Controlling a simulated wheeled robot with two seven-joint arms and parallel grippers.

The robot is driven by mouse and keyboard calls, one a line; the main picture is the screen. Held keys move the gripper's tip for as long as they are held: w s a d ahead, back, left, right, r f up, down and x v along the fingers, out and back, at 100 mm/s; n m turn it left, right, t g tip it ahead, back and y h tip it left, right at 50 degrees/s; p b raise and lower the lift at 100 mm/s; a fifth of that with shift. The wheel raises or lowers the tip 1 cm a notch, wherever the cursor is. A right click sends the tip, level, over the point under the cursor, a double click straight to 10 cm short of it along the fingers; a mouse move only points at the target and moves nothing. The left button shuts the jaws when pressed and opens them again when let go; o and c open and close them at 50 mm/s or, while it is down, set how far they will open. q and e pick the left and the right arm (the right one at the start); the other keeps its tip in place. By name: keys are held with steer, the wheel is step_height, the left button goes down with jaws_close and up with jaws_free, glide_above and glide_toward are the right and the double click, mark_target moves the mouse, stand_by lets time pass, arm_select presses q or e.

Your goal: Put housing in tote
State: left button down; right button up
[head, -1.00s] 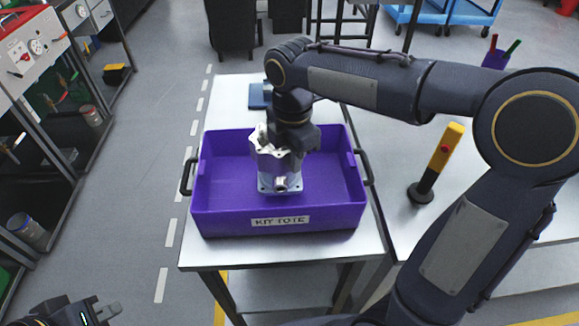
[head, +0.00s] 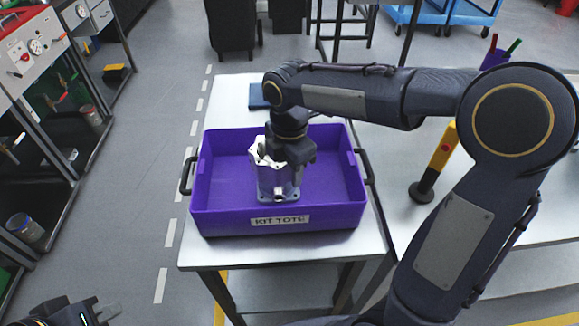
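The housing (head: 272,184), a silver machined part with a flanged base and an open, lobed top, is upright inside the purple tote (head: 225,216) labelled "KIT TOTE". It is low in the tote, near the middle; I cannot tell whether its base touches the tote floor. My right gripper (head: 287,160) points down at the housing's top right side and appears closed on its wall; the fingertips are mostly hidden. My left gripper (head: 100,313) is at the bottom left corner, away from the tote, partly cut off by the frame; its finger opening is unclear.
The tote stands on a metal table (head: 230,257), with black handles at its sides. A blue item (head: 258,96) lies behind it. A yellow and black post with a red button (head: 436,160) stands on the right bench. Shelving (head: 45,120) lines the left; the floor between is clear.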

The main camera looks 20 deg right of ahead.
step_height(320, 180, up, 12)
steer(key=p, duration=0.2)
steer(key=s+d+f+m+t+y, duration=0.2)
steer(key=s+f+m, duration=0.3)
steer(key=s+m, duration=0.4)
steer(key=s+d+f+m+t+y, duration=0.1)
steer(key=s+d+f+m+t, duration=0.1)
steer(key=s+m, duration=0.7)
step_height(320, 180, down, 3)
steer(key=m+t, duration=0.1)
steer(key=m, duration=0.3)
steer(key=shift+s+m+t+y, duration=0.3)
steer(key=shift+y, duration=0.1)
steer(key=shift+r, duration=0.1)
steer(key=shift+r, duration=0.1)
